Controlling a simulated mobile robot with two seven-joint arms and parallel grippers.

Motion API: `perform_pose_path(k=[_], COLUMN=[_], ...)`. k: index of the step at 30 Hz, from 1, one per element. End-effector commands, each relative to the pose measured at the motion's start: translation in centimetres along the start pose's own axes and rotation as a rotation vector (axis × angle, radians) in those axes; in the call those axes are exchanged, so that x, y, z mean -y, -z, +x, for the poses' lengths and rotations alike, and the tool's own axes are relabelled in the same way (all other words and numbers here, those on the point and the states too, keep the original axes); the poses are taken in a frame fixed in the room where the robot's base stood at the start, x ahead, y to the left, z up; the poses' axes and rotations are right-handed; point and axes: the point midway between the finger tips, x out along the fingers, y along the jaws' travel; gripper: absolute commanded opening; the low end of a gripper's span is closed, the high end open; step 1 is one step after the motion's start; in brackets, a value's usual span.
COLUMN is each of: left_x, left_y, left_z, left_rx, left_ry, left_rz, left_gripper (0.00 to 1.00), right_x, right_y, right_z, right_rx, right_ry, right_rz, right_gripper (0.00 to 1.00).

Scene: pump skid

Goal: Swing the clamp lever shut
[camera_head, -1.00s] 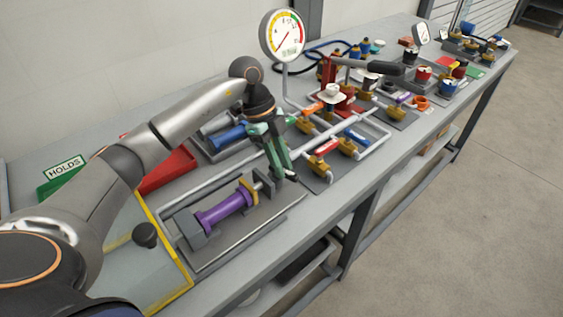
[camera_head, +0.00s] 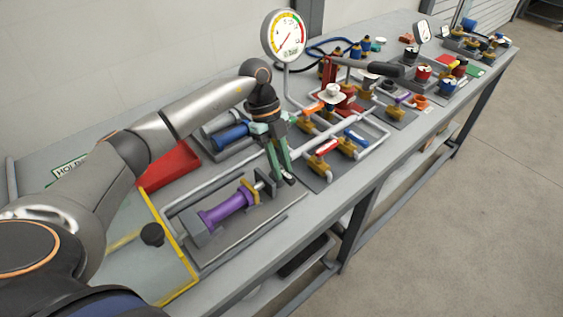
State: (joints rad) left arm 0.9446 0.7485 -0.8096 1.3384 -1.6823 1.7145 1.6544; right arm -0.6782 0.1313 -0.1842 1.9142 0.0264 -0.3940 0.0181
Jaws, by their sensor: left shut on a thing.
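A purple cylinder (camera_head: 225,207) with a yellow flange (camera_head: 249,191) lies on a grey base plate (camera_head: 253,226), a grey block (camera_head: 199,231) at its left end. Just right of the flange stands a grey upright piece (camera_head: 262,181), which seems to be part of the clamp. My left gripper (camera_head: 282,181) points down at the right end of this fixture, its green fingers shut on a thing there. That thing seems to be the clamp lever, mostly hidden by the fingers. Its exact angle cannot be told. My right gripper is not in view.
A pressure gauge (camera_head: 284,36) stands behind my left wrist. Pipes and valves with a red handle (camera_head: 323,148) and blue handle (camera_head: 356,138) lie close to the right. A red tray (camera_head: 168,166) and yellow-edged panel with a black knob (camera_head: 152,234) are at left.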

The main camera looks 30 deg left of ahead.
Motion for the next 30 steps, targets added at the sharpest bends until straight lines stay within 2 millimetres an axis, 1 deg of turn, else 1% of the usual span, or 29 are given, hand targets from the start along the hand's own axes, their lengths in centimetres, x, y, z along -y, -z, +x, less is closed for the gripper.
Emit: perform_pose_path(k=[1, 2, 9, 10, 23, 26, 30], left_x=[0.0, 0.0, 0.0, 0.0, -0.1, -0.1, 0.0], left_y=[0.0, 0.0, 0.0, 0.0, 0.0, -0.1, -0.1], left_z=[0.0, 0.0, 0.0, 0.0, 0.1, 0.2, 0.5], left_rx=[0.0, 0.0, 0.0, 0.0, 0.0, 0.0, -0.001], left_ry=[-0.001, -0.001, 0.0, -0.001, -0.004, 0.004, 0.037], left_rz=[0.003, 0.002, 0.001, 0.0, -0.003, -0.024, -0.101], left_gripper=[0.0, 0.26, 0.53, 0.54, 0.54, 0.54, 0.54], right_x=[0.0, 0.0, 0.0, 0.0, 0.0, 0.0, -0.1], right_y=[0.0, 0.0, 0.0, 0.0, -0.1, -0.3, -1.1], right_z=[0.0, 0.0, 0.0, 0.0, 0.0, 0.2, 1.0], right_rx=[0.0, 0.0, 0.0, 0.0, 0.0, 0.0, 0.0], right_ry=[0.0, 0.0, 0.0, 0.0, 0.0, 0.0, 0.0], right_rz=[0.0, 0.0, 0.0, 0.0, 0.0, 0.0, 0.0], right_gripper=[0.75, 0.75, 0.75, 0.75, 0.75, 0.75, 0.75])
